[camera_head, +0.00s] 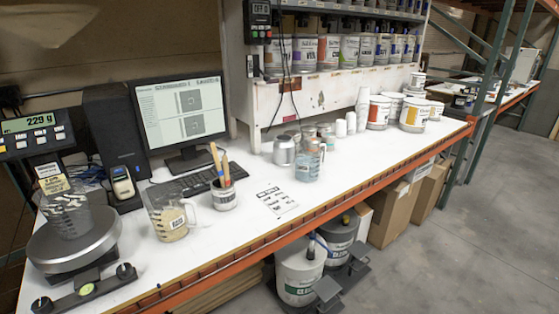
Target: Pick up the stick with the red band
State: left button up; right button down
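Two wooden stir sticks stand in a small white labelled cup (224,200) on the white bench. The left stick (215,160) is pale tan and leans a little to the left. The right stick (226,170) is darker brown and nearly upright. Their lower ends are hidden inside the cup. I cannot make out a red band on either stick at this size. Neither of my grippers is in view.
A clear jug (168,218) with beige contents stands left of the cup. A keyboard (195,180) lies behind it, and a paper sheet (268,198) to its right. A scale (75,240) occupies the left end. The bench's front right is clear.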

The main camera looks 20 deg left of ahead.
aim_at(225, 167)
jog(key=u, duration=2)
jog(key=k, duration=0.5)
jog(key=z, duration=1.2)
jog(key=i, duration=0.75)
jog(key=u, duration=0.45)
